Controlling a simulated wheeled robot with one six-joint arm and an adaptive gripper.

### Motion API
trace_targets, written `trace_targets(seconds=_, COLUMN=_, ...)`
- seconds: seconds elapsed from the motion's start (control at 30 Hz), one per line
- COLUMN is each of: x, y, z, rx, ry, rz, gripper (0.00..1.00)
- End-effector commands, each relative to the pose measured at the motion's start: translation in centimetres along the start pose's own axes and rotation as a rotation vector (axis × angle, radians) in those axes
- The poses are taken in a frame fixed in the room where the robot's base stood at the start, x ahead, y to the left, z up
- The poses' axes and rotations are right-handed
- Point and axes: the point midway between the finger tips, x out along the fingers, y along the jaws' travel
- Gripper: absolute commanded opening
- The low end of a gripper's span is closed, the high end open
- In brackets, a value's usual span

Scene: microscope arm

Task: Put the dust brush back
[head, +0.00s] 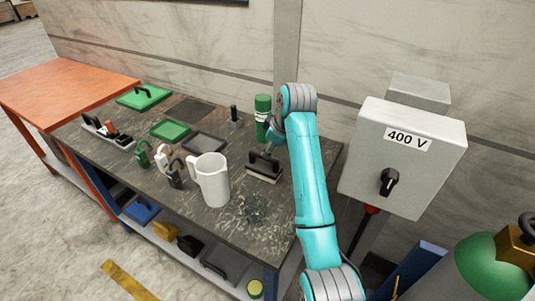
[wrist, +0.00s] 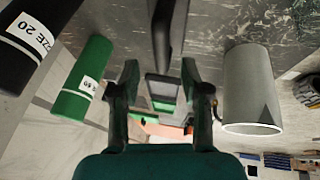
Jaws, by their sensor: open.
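The dust brush (head: 264,168) has a black handle and pale bristles along its lower edge. It rests on the dark workbench (head: 225,240), right of the white jug, in the head view. My gripper (head: 271,143) is directly above its handle, partly hidden by my arm. In the wrist view a black bar (wrist: 165,30), likely the brush handle, runs from the top edge toward the space between the fingertips of my open gripper (wrist: 159,72). I cannot tell whether the fingers touch it.
A white jug (head: 212,180) stands left of the brush, and a green can (head: 262,118) behind it. Padlocks (head: 160,158), trays (head: 170,130) and a grey holder (head: 107,130) lie further left. A switch box (head: 405,155) stands right of my arm. Dark crumbs (head: 255,208) lie in front.

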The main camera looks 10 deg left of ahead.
Motion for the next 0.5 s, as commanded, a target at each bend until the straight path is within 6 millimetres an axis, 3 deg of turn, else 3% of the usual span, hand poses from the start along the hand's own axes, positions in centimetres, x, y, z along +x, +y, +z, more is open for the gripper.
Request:
trace_targets(seconds=0.2, x=-3.5, y=0.0, z=-0.1, rx=-0.001, ry=0.001, rz=0.001, gripper=0.46)
trace_targets(seconds=0.5, x=-4.9, y=0.0, z=-0.1, rx=-0.001, ry=0.001, rz=-0.001, gripper=0.46)
